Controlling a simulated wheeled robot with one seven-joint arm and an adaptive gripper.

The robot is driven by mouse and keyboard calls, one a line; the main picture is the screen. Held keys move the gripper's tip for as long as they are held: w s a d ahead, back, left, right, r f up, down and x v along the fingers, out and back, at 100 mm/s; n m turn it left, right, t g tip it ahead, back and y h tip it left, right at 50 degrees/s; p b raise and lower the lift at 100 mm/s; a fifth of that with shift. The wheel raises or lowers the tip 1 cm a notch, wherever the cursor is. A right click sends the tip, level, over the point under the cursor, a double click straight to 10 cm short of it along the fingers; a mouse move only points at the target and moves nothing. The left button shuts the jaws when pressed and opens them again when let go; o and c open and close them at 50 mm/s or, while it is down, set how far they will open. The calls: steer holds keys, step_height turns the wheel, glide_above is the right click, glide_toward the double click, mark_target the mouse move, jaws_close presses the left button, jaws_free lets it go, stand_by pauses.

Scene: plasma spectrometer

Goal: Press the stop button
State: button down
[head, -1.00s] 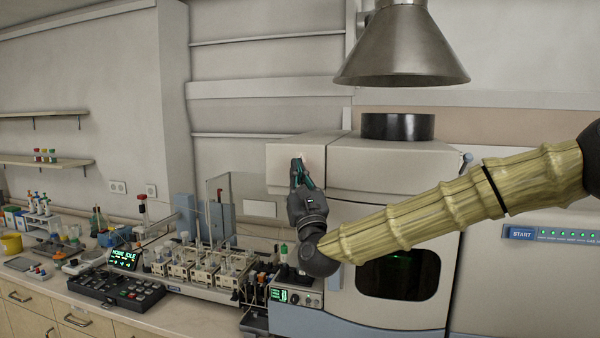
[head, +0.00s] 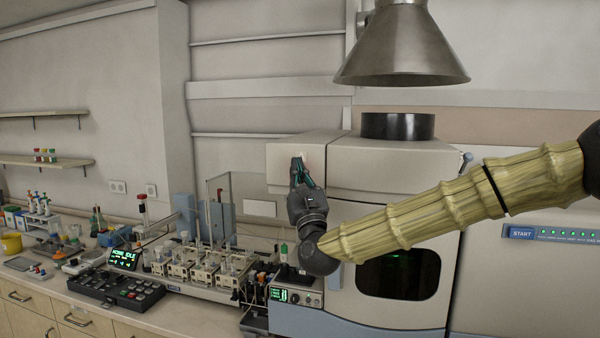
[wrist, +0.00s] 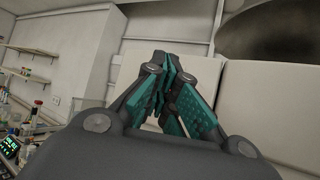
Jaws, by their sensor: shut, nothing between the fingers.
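My gripper (head: 297,163) is shut and empty, its teal-padded fingers raised against or just in front of the upper left front of the large white spectrometer (head: 390,160). The fingers also show in the wrist view (wrist: 172,62), with their tips close together. A small pale reddish patch shows at the fingertips in the head view. I cannot tell whether it is the stop button, and no button labelled stop is readable. The fingers hide part of the panel there. Contact cannot be told.
A blue START label (head: 521,232) with green lights is on the right cabinet. A metal hood (head: 402,45) hangs above the spectrometer. A sampler with several vials (head: 205,262) and a black keypad (head: 117,290) stand on the bench to the left.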

steer(key=shift+w+d+b, duration=0.25)
steer(key=shift+w+b, duration=0.5)
steer(key=shift+w, duration=0.05)
stand_by(0.9)
steer(key=shift+s, duration=0.15)
steer(key=shift+s+a+b, duration=0.25)
steer(key=shift+s+b, duration=0.4)
steer(key=shift+s, duration=0.05)
steer(key=shift+s+a+b, duration=0.25)
steer(key=shift+s+b, duration=0.2)
steer(key=shift+s, duration=0.35)
steer(key=shift+s+a+b, duration=0.3)
steer(key=shift+s+b, duration=0.2)
steer(key=shift+s, duration=0.3)
steer(key=shift+s+a+b, duration=0.25)
steer(key=shift+s+b, duration=0.2)
steer(key=shift+s, duration=0.35)
